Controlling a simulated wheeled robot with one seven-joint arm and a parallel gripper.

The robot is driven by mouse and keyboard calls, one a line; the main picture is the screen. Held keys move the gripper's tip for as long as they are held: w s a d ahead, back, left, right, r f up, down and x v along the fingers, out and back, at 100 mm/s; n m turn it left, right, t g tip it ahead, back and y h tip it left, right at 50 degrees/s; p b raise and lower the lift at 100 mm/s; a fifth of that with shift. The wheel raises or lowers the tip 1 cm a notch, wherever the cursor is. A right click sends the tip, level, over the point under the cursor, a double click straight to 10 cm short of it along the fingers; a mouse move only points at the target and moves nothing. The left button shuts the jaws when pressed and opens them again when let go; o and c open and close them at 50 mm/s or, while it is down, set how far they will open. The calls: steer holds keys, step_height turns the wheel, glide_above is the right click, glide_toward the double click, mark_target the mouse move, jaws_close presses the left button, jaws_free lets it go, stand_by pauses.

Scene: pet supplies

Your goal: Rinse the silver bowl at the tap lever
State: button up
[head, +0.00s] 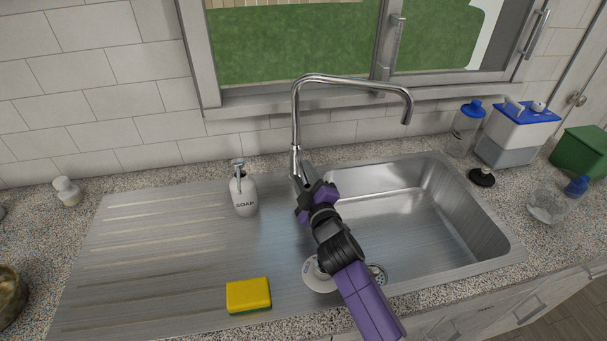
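The tall chrome tap (297,110) stands at the back of the steel sink, its spout arching right over the basin. My gripper (299,172) is at the tap's base, where the lever would be. The fingers overlap the base, so I cannot tell whether they touch or grip the lever. I see no clearly silver bowl. A dark, brownish, shiny bowl (10,296) is cut off at the left edge. No water shows from the spout.
The basin (440,225) looks empty. A soap dispenser (243,192) stands on the drainboard (150,260), with a yellow sponge (248,295) in front. On the right counter are a blue-topped jar (465,130), a white-and-blue container (515,135), a glass bowl (546,208) and a green box (585,152).

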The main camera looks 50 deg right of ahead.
jaws_close()
stand_by(1.5)
